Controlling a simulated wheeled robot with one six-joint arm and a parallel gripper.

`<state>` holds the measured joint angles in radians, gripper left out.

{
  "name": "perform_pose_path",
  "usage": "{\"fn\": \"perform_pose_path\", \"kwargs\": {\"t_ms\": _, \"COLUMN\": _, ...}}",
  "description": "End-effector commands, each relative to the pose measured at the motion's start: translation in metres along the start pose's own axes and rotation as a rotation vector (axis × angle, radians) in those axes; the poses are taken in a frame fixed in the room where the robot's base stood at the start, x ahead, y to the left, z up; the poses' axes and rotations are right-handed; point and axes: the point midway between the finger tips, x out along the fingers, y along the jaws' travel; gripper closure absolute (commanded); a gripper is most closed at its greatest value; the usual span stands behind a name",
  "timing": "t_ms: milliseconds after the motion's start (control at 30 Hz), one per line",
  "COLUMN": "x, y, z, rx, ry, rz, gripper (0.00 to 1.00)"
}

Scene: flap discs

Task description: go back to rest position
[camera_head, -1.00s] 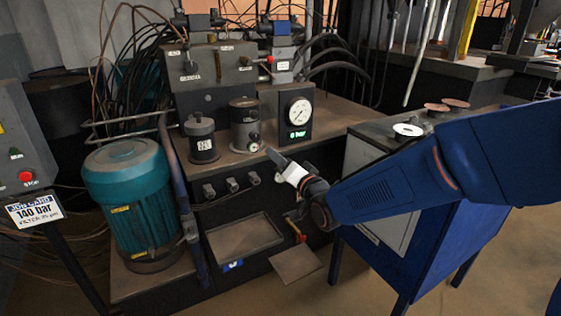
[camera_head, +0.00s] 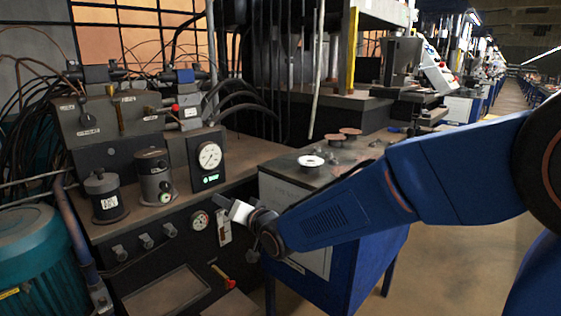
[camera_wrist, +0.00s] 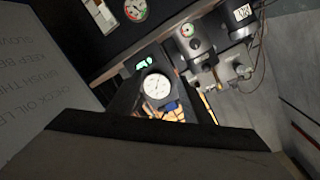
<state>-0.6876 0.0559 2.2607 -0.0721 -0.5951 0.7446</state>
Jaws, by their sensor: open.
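My gripper (camera_head: 226,205) is at the end of my blue arm, in front of the hydraulic bench and left of the blue cabinet (camera_head: 345,278). It is open, and I see nothing held in it. Its jaws show small and nearly edge-on in the head view. The pressure gauge (camera_head: 209,156) with a green display stands on the bench behind and above the gripper. The gauge also shows in the wrist view (camera_wrist: 157,88), tilted. A broad dark shape fills the bottom of the wrist view.
The bench (camera_head: 240,149) carries valves and two cylindrical units. A teal motor (camera_head: 35,255) stands at the lower left. On the blue cabinet's top lie a white-ringed disc (camera_head: 311,161) and brownish discs (camera_head: 350,131). Open floor (camera_head: 450,230) lies to the right.

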Motion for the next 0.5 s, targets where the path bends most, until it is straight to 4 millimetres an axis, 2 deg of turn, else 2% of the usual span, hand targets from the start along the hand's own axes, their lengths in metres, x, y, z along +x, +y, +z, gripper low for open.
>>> {"fn": "perform_pose_path", "kwargs": {"t_ms": 33, "x": -0.016, "y": 0.015, "z": -0.016, "rx": -0.019, "ry": -0.001, "rz": 0.045, "gripper": 0.55}}
{"fn": "perform_pose_path", "kwargs": {"t_ms": 200, "x": -0.072, "y": 0.065, "z": -0.046, "rx": -0.086, "ry": -0.049, "rz": 0.203, "gripper": 0.55}}
{"fn": "perform_pose_path", "kwargs": {"t_ms": 367, "x": -0.133, "y": 0.106, "z": -0.064, "rx": -0.136, "ry": -0.107, "rz": 0.343, "gripper": 0.55}}
{"fn": "perform_pose_path", "kwargs": {"t_ms": 500, "x": -0.190, "y": 0.137, "z": -0.071, "rx": -0.169, "ry": -0.170, "rz": 0.456, "gripper": 0.55}}
